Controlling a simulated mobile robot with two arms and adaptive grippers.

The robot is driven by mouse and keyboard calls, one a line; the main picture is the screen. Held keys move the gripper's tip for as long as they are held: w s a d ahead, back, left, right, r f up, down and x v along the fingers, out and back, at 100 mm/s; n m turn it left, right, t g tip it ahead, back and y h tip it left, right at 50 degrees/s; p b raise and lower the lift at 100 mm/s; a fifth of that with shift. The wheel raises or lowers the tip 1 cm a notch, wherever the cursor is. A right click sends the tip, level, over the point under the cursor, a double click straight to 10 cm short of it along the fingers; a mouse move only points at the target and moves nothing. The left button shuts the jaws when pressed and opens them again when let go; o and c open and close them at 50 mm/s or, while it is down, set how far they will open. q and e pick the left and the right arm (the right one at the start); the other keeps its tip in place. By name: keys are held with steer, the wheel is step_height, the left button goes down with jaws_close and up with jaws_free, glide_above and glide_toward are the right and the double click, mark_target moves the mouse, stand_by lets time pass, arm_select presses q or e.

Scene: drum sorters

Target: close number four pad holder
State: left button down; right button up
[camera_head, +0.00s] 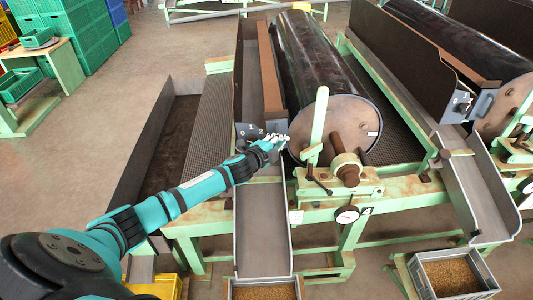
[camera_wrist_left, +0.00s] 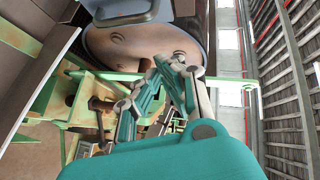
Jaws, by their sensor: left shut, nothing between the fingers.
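The number 4 label (camera_head: 366,210) sits on the green frame beside a round dial (camera_head: 347,214), under the near end of the dark drum (camera_head: 320,75). An upright green bar (camera_head: 318,118) stands in front of the drum's round end plate; I cannot tell surely which part is the pad holder. My left gripper (camera_head: 284,141) is shut and empty, just left of this bar, by the grey plate (camera_head: 252,131) marked 0, 1, 2. In the left wrist view its closed fingers (camera_wrist_left: 172,62) point toward the drum end plate (camera_wrist_left: 125,42); contact is unclear. My right gripper is not in view.
A metal chute (camera_head: 262,228) slopes down below my left gripper to a bin of grain. A clamp with a rusty knob (camera_head: 346,168) and handles sticks out right of the gripper. Another drum machine (camera_head: 465,35) stands at the right. Open floor lies at the left.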

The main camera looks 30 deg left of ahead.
arm_select(q)
steer(key=a+f+v, duration=0.1)
steer(key=v, duration=0.7)
steer(key=s+d+f+n+g+y, duration=0.2)
steer(key=s+d+f+n+g, duration=0.45)
steer(key=s, duration=0.65)
steer(key=s+d+f+n+g+h, duration=0.1)
steer(key=s+d+f+n+g, duration=0.2)
steer(key=s, duration=0.8)
steer(key=s+d+f+n+g, duration=0.1)
steer(key=s+d+n+g, duration=0.3)
steer(key=s, duration=0.6)
step_height(320, 180, down, 27)
steer(key=s, duration=0.2)
steer(key=s+a+f, duration=0.1)
steer(key=s+f, duration=0.6)
steer(key=s, duration=0.1)
steer(key=s+a+f, duration=0.2)
steer(key=s+f, duration=0.6)
steer(key=shift+a+g+b, duration=0.3)
steer(key=shift+g+b, duration=0.1)
steer(key=shift+g, duration=0.05)
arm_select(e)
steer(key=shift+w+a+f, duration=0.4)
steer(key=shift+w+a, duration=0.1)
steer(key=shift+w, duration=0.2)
